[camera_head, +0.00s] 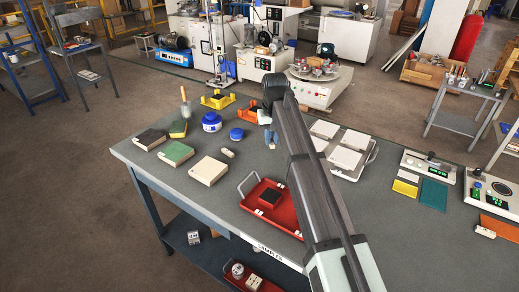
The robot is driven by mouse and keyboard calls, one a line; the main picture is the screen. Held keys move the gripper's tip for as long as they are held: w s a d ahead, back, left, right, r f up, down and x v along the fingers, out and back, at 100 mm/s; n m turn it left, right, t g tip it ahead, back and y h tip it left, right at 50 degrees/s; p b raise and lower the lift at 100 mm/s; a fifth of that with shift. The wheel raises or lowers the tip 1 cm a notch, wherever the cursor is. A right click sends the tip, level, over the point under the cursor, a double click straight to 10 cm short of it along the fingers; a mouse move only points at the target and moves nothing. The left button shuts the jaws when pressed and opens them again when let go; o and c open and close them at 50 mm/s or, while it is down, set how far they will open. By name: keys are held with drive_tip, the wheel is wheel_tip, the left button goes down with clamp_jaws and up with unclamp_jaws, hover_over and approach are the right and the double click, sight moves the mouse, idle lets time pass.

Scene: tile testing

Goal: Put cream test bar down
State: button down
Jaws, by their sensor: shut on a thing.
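My gripper (270,138) hangs from the end of my dark arm over the middle of the grey workbench (185,205). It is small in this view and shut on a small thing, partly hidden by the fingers. I cannot make out that thing's colour or shape, so I cannot confirm it as the cream test bar. A small cream piece (228,153) lies on the bench left of my gripper, apart from it. A larger cream block (208,170) lies nearer the front left.
Dark (150,139) and green (176,153) blocks, a blue jar (211,122) and a blue lid (237,134) stand left. A red tray (250,199) lies in front. A tray of pale tiles (373,157) lies right, partly behind my arm.

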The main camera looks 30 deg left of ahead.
sight(268, 157)
drive_tip(key=shift+w+a+f, duration=0.45)
drive_tip(key=shift+w+f, duration=0.05)
drive_tip(key=shift+f, duration=1.05)
drive_tip(key=shift+w+a+f, duration=0.45)
drive_tip(key=shift+a+f, duration=0.05)
drive_tip(key=shift+f, duration=1)
drive_tip(key=shift+w+a+f, duration=0.45)
drive_tip(key=shift+w+f, duration=0.05)
drive_tip(key=shift+f, duration=1.05)
drive_tip(key=shift+f, duration=0.1)
drive_tip(key=c, duration=1.1)
unclamp_jaws()
drive_tip(key=r, duration=0.7)
drive_tip(key=s+d+r, duration=0.1)
drive_tip(key=r, duration=0.3)
drive_tip(key=shift+o, duration=0.5)
drive_tip(key=shift+r, duration=0.6)
